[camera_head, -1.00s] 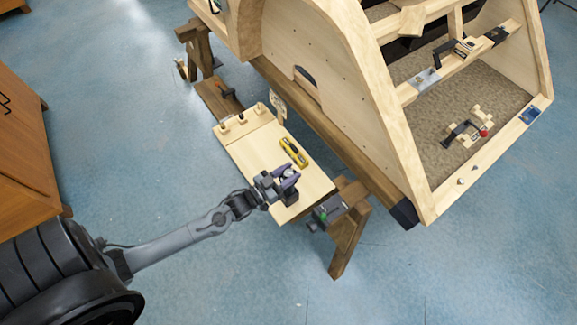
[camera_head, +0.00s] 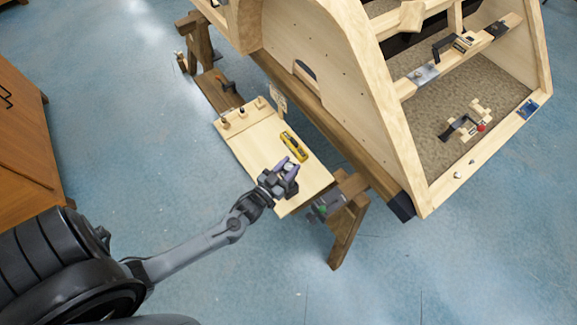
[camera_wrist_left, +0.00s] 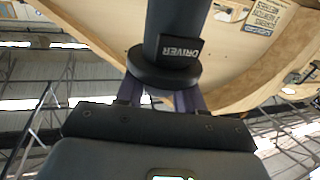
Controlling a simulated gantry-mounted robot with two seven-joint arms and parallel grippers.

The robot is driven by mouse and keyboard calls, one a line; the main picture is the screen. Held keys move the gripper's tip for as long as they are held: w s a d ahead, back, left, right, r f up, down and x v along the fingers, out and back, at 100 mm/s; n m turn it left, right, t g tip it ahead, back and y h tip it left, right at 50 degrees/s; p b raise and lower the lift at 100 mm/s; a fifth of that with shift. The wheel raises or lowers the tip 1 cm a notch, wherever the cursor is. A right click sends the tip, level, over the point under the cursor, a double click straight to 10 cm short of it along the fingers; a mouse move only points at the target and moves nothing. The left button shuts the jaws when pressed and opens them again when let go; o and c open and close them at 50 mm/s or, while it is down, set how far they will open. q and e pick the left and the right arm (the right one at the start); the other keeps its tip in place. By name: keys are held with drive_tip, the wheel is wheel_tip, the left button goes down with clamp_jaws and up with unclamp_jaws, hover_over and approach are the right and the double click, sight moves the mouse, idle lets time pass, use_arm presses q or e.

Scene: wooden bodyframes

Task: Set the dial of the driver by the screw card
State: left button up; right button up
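The driver (camera_wrist_left: 178,30) is a dark cylinder with a wide black collar and an upside-down "DRIVER" label in the left wrist view. It sits between the purple fingers of my left gripper (camera_wrist_left: 160,98), which appear closed on it; the contact is hidden behind the collar. In the head view my left gripper (camera_head: 287,168) is over the near part of the wooden board, and the driver is hard to make out there. The dial markings do not show. A printed card (camera_wrist_left: 265,16), probably the screw card, is at the upper right of the wrist view, its text too blurred to read. My right gripper is out of view.
A pale wooden board (camera_head: 255,150) carries a yellow tool (camera_head: 293,146) and several small pegs. A grey-green device (camera_head: 326,206) is on the trestle (camera_head: 348,228). The large wooden bodyframe (camera_head: 325,75) stands close on the right. Open blue floor lies in front.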

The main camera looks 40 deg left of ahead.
use_arm(q)
drive_tip(key=o, duration=0.3)
drive_tip(key=s, duration=1)
drive_tip(key=shift+s+d+p, duration=0.3)
drive_tip(key=shift+s+p, duration=0.05)
drive_tip(key=shift+s, duration=0.05)
